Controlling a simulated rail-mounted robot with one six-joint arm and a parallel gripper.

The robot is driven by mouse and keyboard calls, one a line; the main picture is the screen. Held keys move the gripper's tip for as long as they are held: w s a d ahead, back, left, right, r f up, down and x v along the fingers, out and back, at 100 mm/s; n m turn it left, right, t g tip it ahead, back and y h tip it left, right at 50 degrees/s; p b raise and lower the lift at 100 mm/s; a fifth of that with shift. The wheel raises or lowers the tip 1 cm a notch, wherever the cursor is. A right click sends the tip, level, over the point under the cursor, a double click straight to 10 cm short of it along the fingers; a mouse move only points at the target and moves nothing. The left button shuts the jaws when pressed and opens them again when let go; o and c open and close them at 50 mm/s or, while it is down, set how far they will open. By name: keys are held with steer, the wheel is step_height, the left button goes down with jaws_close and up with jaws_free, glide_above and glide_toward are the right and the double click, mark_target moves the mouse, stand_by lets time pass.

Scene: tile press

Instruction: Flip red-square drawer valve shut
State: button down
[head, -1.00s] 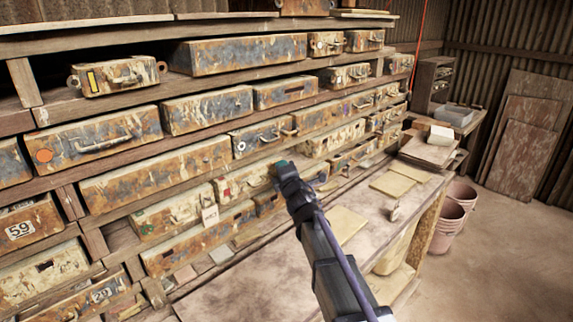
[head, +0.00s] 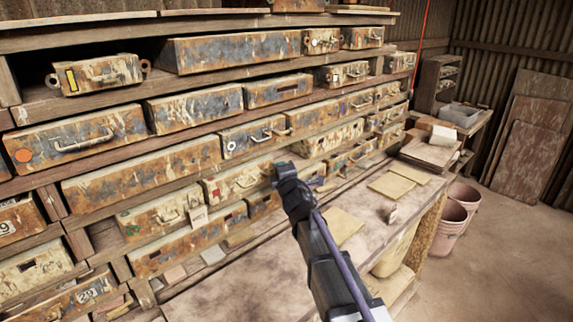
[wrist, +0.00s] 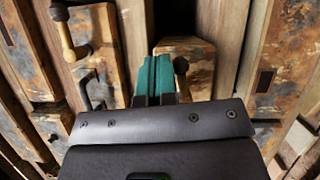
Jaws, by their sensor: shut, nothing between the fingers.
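A rusty drawer with a small red mark (head: 213,190) sits in the lower middle of the rack, left of my gripper (head: 284,173). My gripper is shut and empty, just in front of the right end of that drawer. In the wrist view its teal fingertips (wrist: 153,76) are pressed together. No red square is clear in the wrist view, so I cannot tell which part is the valve.
Other rusty drawers with handles fill the rack around my gripper, including a grey-streaked one (head: 250,137) above. A workbench (head: 255,280) runs below the rack, with flat tiles (head: 392,187) on it. Pink buckets (head: 455,212) stand on the floor at the right.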

steer(key=shift+s+a+f, duration=0.1)
steer(key=shift+a, duration=0.1)
stand_by(0.3)
stand_by(0.4)
